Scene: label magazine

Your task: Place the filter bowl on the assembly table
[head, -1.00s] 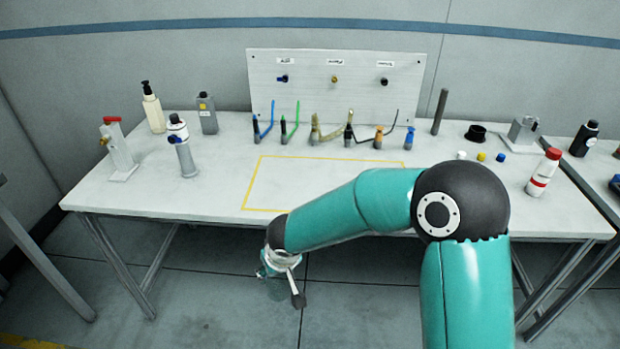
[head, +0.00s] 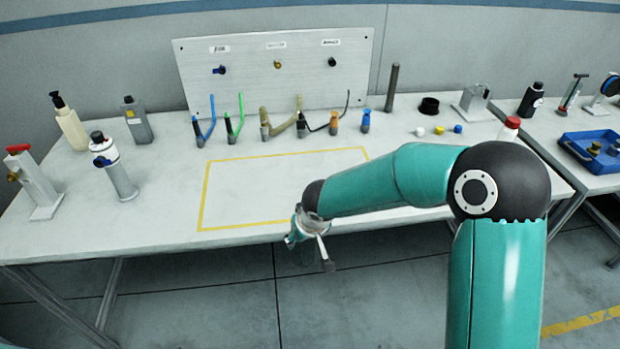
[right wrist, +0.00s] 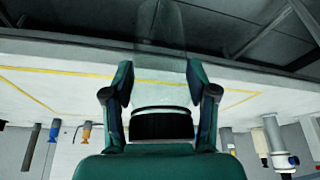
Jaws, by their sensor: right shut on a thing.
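My right gripper (head: 306,238) is low, at the near edge of the assembly table (head: 150,205), close to the yellow outlined area (head: 202,195). It is shut on the filter bowl, a clear, see-through cup. In the right wrist view, the filter bowl (right wrist: 160,35) sits between the two fingers of the right gripper (right wrist: 158,80) and extends beyond their tips. In the head view the bowl is faint and hard to make out against the floor. Whether it overlaps the table is unclear. My left gripper is not in view.
The yellow outlined area is empty. Behind it stand several fittings with coloured hoses (head: 232,125) and an upright panel (head: 275,75). A white filter unit (head: 115,168) and bottles stand at the left. A blue tray (head: 578,158) is on the right table.

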